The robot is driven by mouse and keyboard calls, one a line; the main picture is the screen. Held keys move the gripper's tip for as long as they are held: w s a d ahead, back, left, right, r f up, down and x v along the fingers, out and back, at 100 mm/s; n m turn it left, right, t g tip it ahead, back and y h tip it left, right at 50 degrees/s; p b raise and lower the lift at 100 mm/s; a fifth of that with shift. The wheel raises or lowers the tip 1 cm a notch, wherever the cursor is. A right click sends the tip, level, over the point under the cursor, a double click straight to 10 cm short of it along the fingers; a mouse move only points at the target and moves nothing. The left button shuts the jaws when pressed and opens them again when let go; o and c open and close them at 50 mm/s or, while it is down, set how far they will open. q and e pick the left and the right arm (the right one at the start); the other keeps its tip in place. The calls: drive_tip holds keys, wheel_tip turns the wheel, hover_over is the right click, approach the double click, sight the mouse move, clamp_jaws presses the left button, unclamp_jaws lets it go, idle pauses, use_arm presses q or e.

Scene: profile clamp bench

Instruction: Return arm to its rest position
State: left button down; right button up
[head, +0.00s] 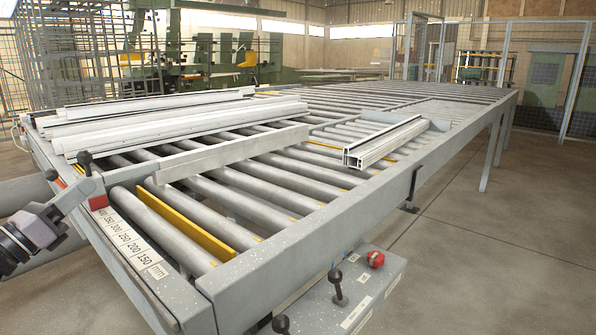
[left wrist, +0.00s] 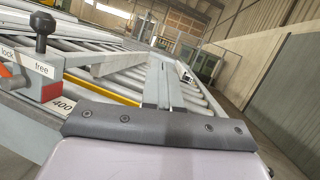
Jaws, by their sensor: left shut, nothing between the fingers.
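My left gripper (head: 78,192) comes in from the left in the head view, over the near left corner of the roller bench. It is shut and empty. In the left wrist view its fingers (left wrist: 161,80) are together, pointing over the rollers. Close beside it is the clamp lever with a black ball knob (head: 85,158) and a red block (head: 98,202). The left wrist view shows the knob (left wrist: 42,24) upright at left, above a plate marked lock and free (left wrist: 40,67). Fingers and lever look apart in that view. My right gripper is not in view.
The roller bench (head: 300,235) fills the middle. A grey bar (head: 230,155) lies across the rollers. White profiles (head: 180,125) lie at back left, and a shorter white profile (head: 385,143) lies at right. A control box with a red button (head: 375,259) is in front. The right floor is open.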

use_arm(q)
drive_tip(key=w+a+f+n+g+y, duration=0.1)
drive_tip(key=w+a+f+n+y, duration=0.3)
drive_tip(key=n, duration=0.8)
drive_tip(key=a+f+n+y, duration=0.2)
drive_tip(key=a+n+y, duration=0.35)
drive_tip(key=n, duration=0.55)
drive_tip(key=w+a+f+n+g+y, duration=0.15)
drive_tip(key=a+f+n+y, duration=0.3)
drive_tip(key=n, duration=0.75)
drive_tip(key=s+d+f+g+h, duration=0.2)
drive_tip(key=s+d+f, duration=0.5)
drive_tip(key=d+f, duration=0.45)
drive_tip(key=s+d+f+g+h, duration=0.1)
drive_tip(key=s+d+f+h, duration=0.2)
drive_tip(key=s+d+f, duration=0.75)
drive_tip(key=s+d+f+g+p, duration=0.1)
drive_tip(key=s+d+f+g, duration=0.1)
drive_tip(key=s+d+f, duration=0.3)
drive_tip(key=s+d+f+n+g+h, duration=0.1)
drive_tip(key=s+d+f, duration=0.3)
drive_tip(key=s, duration=0.7)
drive_tip(key=shift+s+d+f+n+g+h+p, duration=0.3)
drive_tip(key=shift+d+f+g+p, duration=0.1)
drive_tip(key=shift+d, duration=0.15)
